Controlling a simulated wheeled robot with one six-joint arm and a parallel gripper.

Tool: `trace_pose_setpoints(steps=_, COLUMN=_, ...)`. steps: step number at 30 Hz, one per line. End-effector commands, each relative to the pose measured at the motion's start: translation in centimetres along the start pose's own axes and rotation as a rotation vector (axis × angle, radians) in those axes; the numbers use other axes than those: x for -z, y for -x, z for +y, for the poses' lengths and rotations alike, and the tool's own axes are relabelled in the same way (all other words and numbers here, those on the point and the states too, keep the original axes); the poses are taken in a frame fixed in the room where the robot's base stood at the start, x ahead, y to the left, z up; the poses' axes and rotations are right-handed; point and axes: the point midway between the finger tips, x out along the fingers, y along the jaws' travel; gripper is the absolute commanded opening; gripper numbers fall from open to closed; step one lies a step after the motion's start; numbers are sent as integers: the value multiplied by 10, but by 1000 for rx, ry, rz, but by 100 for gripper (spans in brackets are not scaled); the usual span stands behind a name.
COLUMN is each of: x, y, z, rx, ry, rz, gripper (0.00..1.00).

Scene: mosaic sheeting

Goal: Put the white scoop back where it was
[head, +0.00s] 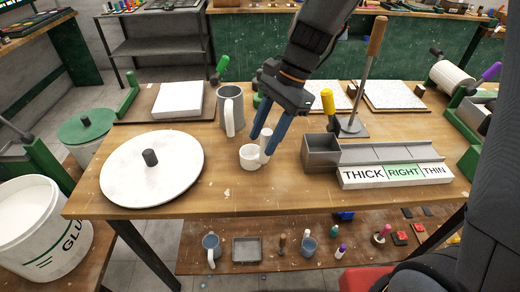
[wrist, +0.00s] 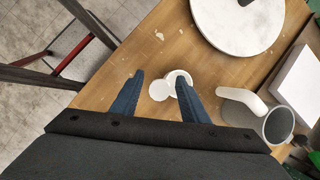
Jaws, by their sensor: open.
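The white scoop (head: 250,157) stands on the wooden bench near its front middle, its small round cup down and its handle upright beside the cup. My gripper (head: 262,146) is open and reaches down from above, its two blue fingers on either side of the handle. In the wrist view the scoop's pale round handle end (wrist: 159,91) lies between the open fingers (wrist: 158,77), with the cup partly behind the right finger. I cannot tell whether either finger touches the scoop.
A grey mug with a white handle (head: 231,112) stands just behind the scoop. A round white slab (head: 125,175) lies to the left. A grey metal box (head: 320,155) and the THICK/RIGHT/THIN gauge (head: 395,175) stand to the right. The bench front edge is clear.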

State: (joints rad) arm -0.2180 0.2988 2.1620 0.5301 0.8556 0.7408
Motion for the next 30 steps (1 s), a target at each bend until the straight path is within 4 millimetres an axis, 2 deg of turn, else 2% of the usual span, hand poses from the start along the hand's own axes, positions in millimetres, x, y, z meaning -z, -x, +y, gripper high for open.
trace_pose_setpoints(steps=3, x=2, y=25, z=-1, rx=5, ry=1, rz=3, gripper=41)
trace_pose_setpoints(steps=9, x=1, y=58, z=-1, rx=3, ry=0, rz=1, gripper=41)
trace_pose_setpoints(steps=15, x=0, y=72, z=0, rx=0, ry=-1, rz=0, gripper=41)
trace_pose_setpoints(steps=20, x=6, y=71, z=7, rx=-3, ry=22, rz=18, gripper=41)
trace_pose_setpoints(steps=23, x=27, y=61, z=29, rx=-10, ry=120, rz=87, gripper=41)
trace_pose_setpoints(steps=27, x=68, y=43, z=82, rx=-54, ry=375, rz=237, gripper=41)
trace_pose_setpoints(steps=30, x=92, y=32, z=117, rx=-105, ry=587, rz=337, gripper=41)
